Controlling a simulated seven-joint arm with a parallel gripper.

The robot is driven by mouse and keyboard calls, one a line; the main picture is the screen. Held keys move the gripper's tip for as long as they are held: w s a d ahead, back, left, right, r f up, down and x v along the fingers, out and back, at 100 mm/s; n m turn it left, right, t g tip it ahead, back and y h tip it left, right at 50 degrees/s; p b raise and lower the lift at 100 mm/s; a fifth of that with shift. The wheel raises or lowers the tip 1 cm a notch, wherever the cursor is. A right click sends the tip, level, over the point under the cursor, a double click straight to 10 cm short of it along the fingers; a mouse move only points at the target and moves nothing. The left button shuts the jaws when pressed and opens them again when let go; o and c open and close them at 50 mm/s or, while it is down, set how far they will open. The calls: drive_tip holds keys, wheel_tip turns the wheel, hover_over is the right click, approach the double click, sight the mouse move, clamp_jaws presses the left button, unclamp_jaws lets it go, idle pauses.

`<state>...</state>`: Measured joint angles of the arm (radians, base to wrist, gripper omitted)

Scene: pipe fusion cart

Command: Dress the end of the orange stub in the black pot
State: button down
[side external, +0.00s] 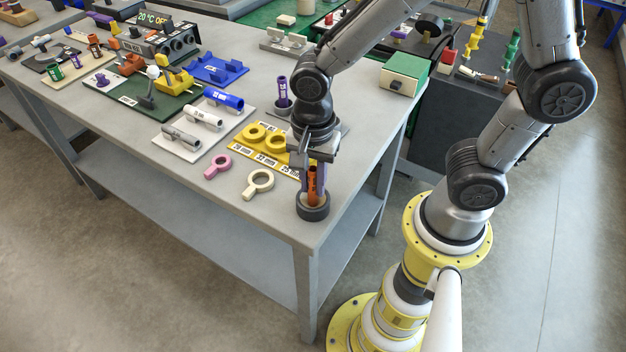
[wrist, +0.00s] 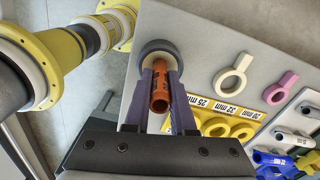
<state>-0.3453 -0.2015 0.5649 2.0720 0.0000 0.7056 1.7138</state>
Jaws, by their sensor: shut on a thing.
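The orange stub (side external: 312,187) stands about upright between the purple fingers of my gripper (side external: 314,190), which is shut on it. The black pot (side external: 313,212) sits on the table near its front corner, directly below. The stub's lower end is at the pot's mouth; I cannot tell how deep it goes, as the fingers and rim hide it. In the wrist view the orange stub (wrist: 160,92) shows its open near end between the fingers (wrist: 160,72), with the round black pot (wrist: 156,47) beyond it.
A yellow size board (side external: 275,146) with yellow rings lies left of the pot. A cream ring tool (side external: 258,184) and a pink ring tool (side external: 217,167) lie nearby. A purple stub (side external: 282,92) stands behind my gripper. The table edge (side external: 350,205) is close to the pot.

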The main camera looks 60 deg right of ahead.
drive_tip(key=m, duration=0.2)
drive_tip(key=shift+m, duration=0.4)
drive_tip(key=n, duration=0.6)
drive_tip(key=shift+f+n, duration=0.1)
drive_tip(key=shift+n, duration=0.3)
drive_tip(key=m, duration=0.6)
drive_tip(key=shift+m, duration=0.4)
drive_tip(key=n, duration=0.6)
drive_tip(key=shift+n, duration=0.4)
drive_tip(key=m, duration=0.6)
drive_tip(key=shift+m, duration=0.4)
drive_tip(key=n, duration=0.6)
drive_tip(key=shift+n, duration=0.4)
drive_tip(key=m, duration=0.6)
drive_tip(key=shift+m, duration=0.4)
drive_tip(key=n, duration=0.6)
drive_tip(key=shift+n, duration=0.4)
